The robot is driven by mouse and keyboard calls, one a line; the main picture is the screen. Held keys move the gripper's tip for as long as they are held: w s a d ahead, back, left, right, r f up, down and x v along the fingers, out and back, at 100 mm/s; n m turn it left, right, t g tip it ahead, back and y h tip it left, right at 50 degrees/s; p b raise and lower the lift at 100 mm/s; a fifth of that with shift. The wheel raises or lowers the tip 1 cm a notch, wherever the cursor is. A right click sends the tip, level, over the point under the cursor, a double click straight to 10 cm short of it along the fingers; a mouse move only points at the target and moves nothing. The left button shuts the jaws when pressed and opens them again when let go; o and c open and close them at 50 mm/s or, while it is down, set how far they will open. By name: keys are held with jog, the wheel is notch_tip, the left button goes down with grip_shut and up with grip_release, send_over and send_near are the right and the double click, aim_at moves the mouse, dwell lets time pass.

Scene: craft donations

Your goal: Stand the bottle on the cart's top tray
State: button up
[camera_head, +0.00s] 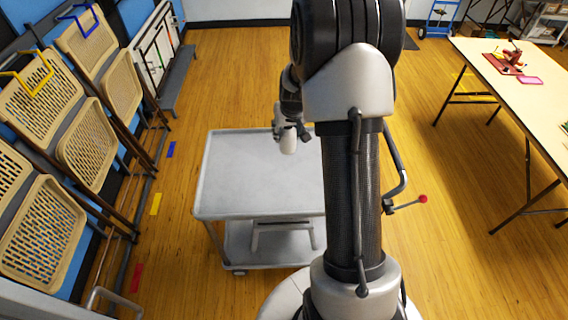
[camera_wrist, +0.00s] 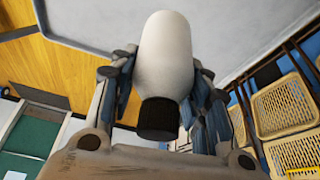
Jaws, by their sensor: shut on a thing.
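The bottle is white with a black cap. In the head view the bottle (camera_head: 288,144) hangs below my gripper (camera_head: 291,129), white end down, over the far part of the cart's top tray (camera_head: 235,180). In the wrist view the bottle (camera_wrist: 165,55) lies between the two fingers of my gripper (camera_wrist: 165,85), which is shut on it, with the cap toward the palm. The grey tray (camera_wrist: 95,20) shows beyond the bottle. I cannot tell whether the bottle's base touches the tray. My arm hides the tray's right side.
The top tray is otherwise bare where visible. A lower shelf (camera_head: 240,245) sits beneath it. Folded chairs (camera_head: 90,130) lean along the left wall. A long table (camera_head: 520,85) with red items (camera_head: 503,63) stands at right. Wooden floor is open behind the cart.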

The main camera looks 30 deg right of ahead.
jog(key=s+d+f+m, duration=0.1)
jog(key=d, duration=0.6)
jog(key=shift+d+f+b, duration=0.15)
jog(key=shift+f+b, duration=3.4)
jog(key=shift+f, duration=6.5)
jog(key=shift+f, duration=0.15)
jog(key=o, duration=0.7)
jog(key=shift+f+b, duration=0.1)
jog(key=shift+b, duration=0.2)
jog(key=o, duration=0.5)
jog(key=shift+r, duration=0.2)
